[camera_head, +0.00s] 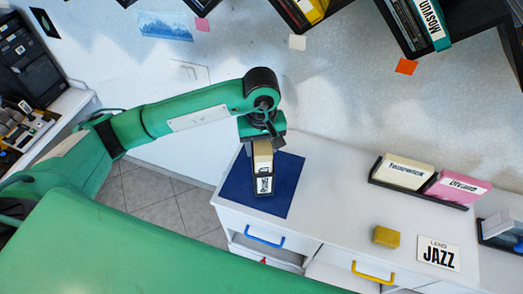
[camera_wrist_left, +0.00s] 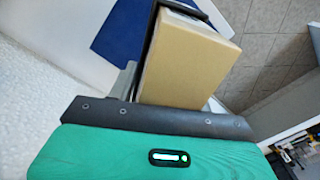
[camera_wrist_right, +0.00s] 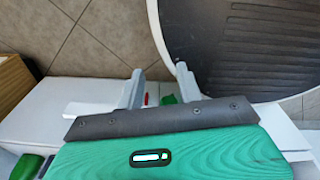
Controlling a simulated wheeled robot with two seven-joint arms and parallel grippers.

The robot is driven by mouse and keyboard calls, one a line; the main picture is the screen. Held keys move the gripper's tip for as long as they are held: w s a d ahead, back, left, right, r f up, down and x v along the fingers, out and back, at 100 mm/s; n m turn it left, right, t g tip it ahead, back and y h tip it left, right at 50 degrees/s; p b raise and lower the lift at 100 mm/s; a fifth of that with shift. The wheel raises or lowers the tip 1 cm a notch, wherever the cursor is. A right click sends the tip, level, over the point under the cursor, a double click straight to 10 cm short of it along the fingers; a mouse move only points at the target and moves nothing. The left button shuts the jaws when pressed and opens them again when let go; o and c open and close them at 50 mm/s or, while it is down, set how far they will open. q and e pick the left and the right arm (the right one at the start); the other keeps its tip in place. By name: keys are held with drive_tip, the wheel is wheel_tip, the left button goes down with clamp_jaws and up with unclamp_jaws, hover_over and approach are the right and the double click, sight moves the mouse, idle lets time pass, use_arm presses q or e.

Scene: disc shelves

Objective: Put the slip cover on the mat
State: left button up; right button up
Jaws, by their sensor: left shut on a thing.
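The slip cover (camera_head: 263,163) is a tan box with dark edges and a white lettered label on its lower end. My left gripper (camera_head: 262,146) is shut on it from above. In the head view it stands over the dark blue mat (camera_head: 236,188) on the white cabinet top. I cannot tell whether its lower end touches the mat. The left wrist view shows the tan face of the slip cover (camera_wrist_left: 188,65) between the fingers, with part of the blue mat (camera_wrist_left: 122,40) beside it. My right gripper (camera_wrist_right: 160,88) is open and empty in its wrist view.
A black rack (camera_head: 420,183) with a cream case and a pink case stands on the cabinet to the right. Shelves (camera_head: 400,30) hang above. The cabinet front has drawers with blue and yellow handles.

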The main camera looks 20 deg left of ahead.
use_arm(q)
wheel_tip(320, 180, down, 4)
drive_tip(key=shift+r+p, duration=0.1)
drive_tip(key=shift+p, duration=0.5)
drive_tip(key=shift+f+b, duration=0.3)
drive_tip(key=o, duration=1.4)
drive_tip(key=shift+r, duration=0.15)
